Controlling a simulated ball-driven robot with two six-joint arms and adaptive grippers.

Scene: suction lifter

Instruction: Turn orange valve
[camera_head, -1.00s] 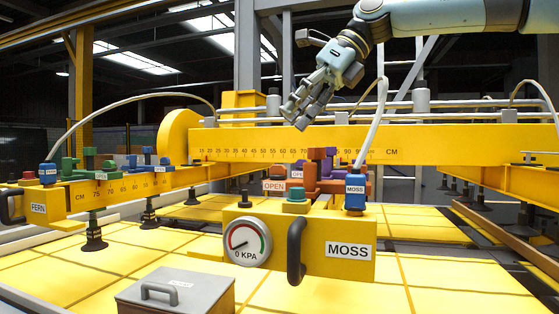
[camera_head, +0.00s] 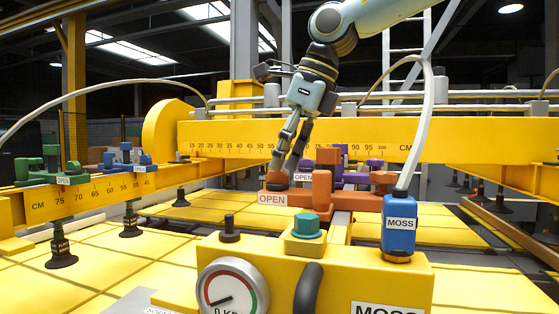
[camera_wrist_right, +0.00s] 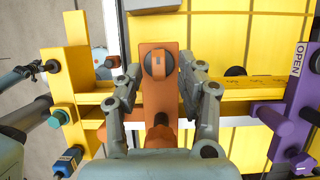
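The orange valve (camera_head: 322,196) is an orange block with upright posts and a round knob (camera_head: 277,188) at its left end, beside a white OPEN label (camera_head: 272,199). My right gripper (camera_head: 288,172) points down at the knob from above. In the right wrist view the knob (camera_wrist_right: 158,64) lies between the two spread fingers of my right gripper (camera_wrist_right: 164,72). Gaps show between the fingers and the knob, so the gripper looks open. Whether a fingertip touches the orange block is hard to tell.
A yellow MOSS box with a gauge (camera_head: 233,290) and teal button (camera_head: 306,225) stands in front. A blue MOSS fitting (camera_head: 399,222) with a white hose is right of the valve. Purple valve parts (camera_head: 328,157) stand close behind. Green valve parts (camera_head: 45,165) are far left.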

